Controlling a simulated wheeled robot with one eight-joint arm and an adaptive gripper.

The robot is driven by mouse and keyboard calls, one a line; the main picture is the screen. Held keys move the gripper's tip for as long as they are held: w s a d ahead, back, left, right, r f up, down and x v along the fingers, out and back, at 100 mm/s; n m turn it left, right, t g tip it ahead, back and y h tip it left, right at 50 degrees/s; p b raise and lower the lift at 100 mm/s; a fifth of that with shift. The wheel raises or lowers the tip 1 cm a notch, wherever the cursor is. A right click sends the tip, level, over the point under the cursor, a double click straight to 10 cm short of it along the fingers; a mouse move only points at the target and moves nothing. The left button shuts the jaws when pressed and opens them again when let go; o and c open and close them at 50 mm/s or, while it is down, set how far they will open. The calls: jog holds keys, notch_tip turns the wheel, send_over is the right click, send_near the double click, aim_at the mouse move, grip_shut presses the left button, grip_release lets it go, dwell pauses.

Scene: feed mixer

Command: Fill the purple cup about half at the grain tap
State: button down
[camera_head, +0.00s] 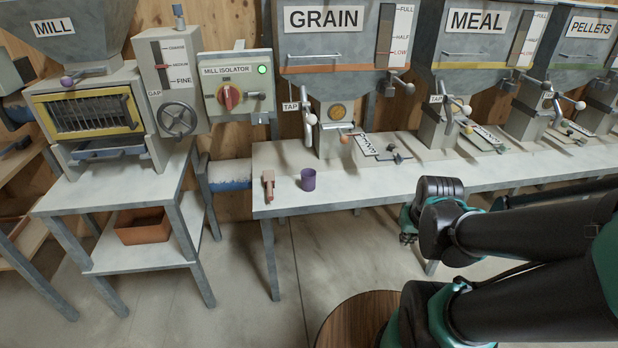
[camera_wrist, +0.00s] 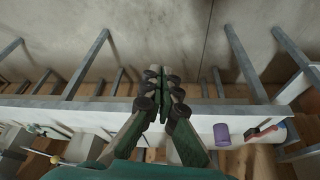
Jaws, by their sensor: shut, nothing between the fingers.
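The purple cup (camera_head: 308,180) stands upright on the front of the grey bench, in front of the grain hopper (camera_head: 335,42). In the wrist view the cup (camera_wrist: 221,134) is right of my gripper. The grain tap (camera_head: 310,119) sits below the hopper, with a lever and pale ball above the cup's area. My gripper (camera_wrist: 163,87) is shut and empty in the wrist view, in front of the bench edge and apart from the cup. In the head view my gripper's fingers are mostly hidden by the arm. The cup's inside is too small to judge.
A brown-handled tool (camera_head: 268,186) lies left of the cup on the bench (camera_head: 400,172). The mill isolator (camera_head: 236,86) shows a green light. The meal hopper (camera_head: 478,40) stands to the right with its own tap. A round wooden stool top (camera_head: 350,318) is below.

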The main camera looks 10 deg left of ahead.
jog(key=w+a+r+y, duration=0.1)
jog(key=w+a+r, duration=0.4)
jog(key=w+r, duration=0.35)
jog(key=w+a+r+y, duration=0.2)
jog(key=w+a+r, duration=0.2)
jog(key=w+r, duration=0.45)
jog(key=w+a+r+y, duration=0.1)
jog(key=w+a+r, duration=0.4)
jog(key=r, duration=0.4)
jog(key=w+a+r+y, duration=0.1)
jog(key=w+a+r, duration=0.4)
jog(key=r, duration=0.4)
jog(key=shift+a+r, duration=0.25)
jog(key=shift+a, duration=0.55)
send_near(309, 112)
jog(key=w+f, duration=0.1)
jog(key=f, duration=0.1)
jog(key=s+f, duration=0.1)
jog(key=f, duration=0.1)
jog(key=shift+s+a+f, duration=0.2)
jog(key=shift+a+f, duration=0.05)
jog(key=shift+a, duration=0.05)
